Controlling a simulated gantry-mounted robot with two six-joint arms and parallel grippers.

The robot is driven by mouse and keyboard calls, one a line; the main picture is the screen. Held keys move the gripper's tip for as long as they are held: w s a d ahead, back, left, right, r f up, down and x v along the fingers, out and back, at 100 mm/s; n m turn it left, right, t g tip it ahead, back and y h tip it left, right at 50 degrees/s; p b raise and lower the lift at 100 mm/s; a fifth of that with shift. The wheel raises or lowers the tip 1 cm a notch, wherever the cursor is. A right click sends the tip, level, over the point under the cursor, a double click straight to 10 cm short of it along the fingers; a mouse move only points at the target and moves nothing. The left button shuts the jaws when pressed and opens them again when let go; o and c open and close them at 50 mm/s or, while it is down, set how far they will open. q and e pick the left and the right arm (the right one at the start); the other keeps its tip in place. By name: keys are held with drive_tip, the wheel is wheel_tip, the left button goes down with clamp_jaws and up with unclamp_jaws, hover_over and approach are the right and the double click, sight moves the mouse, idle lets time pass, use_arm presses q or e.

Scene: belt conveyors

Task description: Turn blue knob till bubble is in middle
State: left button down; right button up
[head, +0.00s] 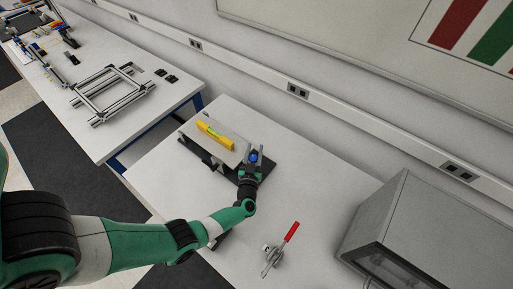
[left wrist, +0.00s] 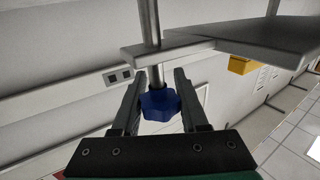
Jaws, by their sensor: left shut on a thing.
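The yellow spirit level (head: 215,135) lies on the grey plate (head: 190,131) in the head view. Its green vial shows, but the bubble's position is too small to tell. The blue knob (head: 253,157) is at the plate's right end; in the left wrist view the knob (left wrist: 158,104) sits on a metal rod that passes the plate (left wrist: 170,50). My left gripper (left wrist: 158,100) is shut on the knob, one finger on each side. It also shows in the head view (head: 252,159). My right gripper is not in view.
A red-handled clamp (head: 280,250) lies on the white table in front of the level's stand. A grey box-like machine (head: 420,235) stands at the right. Another table at the left holds an aluminium frame (head: 112,92).

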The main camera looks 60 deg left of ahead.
use_arm(q)
drive_tip(key=n+g, duration=0.1)
drive_tip(key=n+g+y+b, duration=0.1)
drive_tip(key=shift+s+f+g, duration=0.1)
drive_tip(key=shift+f+g, duration=0.05)
drive_tip(key=shift+g, duration=0.15)
drive_tip(key=n+g+b, duration=0.1)
drive_tip(key=g+b, duration=0.1)
drive_tip(key=s+n+g+y+b, duration=0.1)
drive_tip(key=n+g+b, duration=0.1)
drive_tip(key=g+b, duration=0.1)
drive_tip(key=n+g+y+b, duration=0.1)
drive_tip(key=n+g+b, duration=0.1)
drive_tip(key=g, duration=0.1)
drive_tip(key=shift+s+a+f+b, duration=0.25)
drive_tip(key=shift+s+f+b, duration=0.1)
drive_tip(key=n+g+b, duration=0.2)
drive_tip(key=b, duration=0.2)
drive_tip(key=s+n+g+h+b, duration=0.1)
drive_tip(key=g+b, duration=0.2)
drive_tip(key=n+g+h+b, duration=0.1)
drive_tip(key=n+g+b, duration=0.1)
drive_tip(key=g+b, duration=0.1)
drive_tip(key=shift+s+d+r+n+b, duration=0.1)
drive_tip(key=shift+s+d+n+b, duration=0.15)
drive_tip(key=shift+b, duration=0.55)
drive_tip(key=shift+s+r+n+g+h+b, duration=0.2)
drive_tip(key=shift+r+n+g+h+b, duration=0.15)
drive_tip(key=shift+n+g+h+b, duration=0.35)
drive_tip(key=shift+m, duration=0.25)
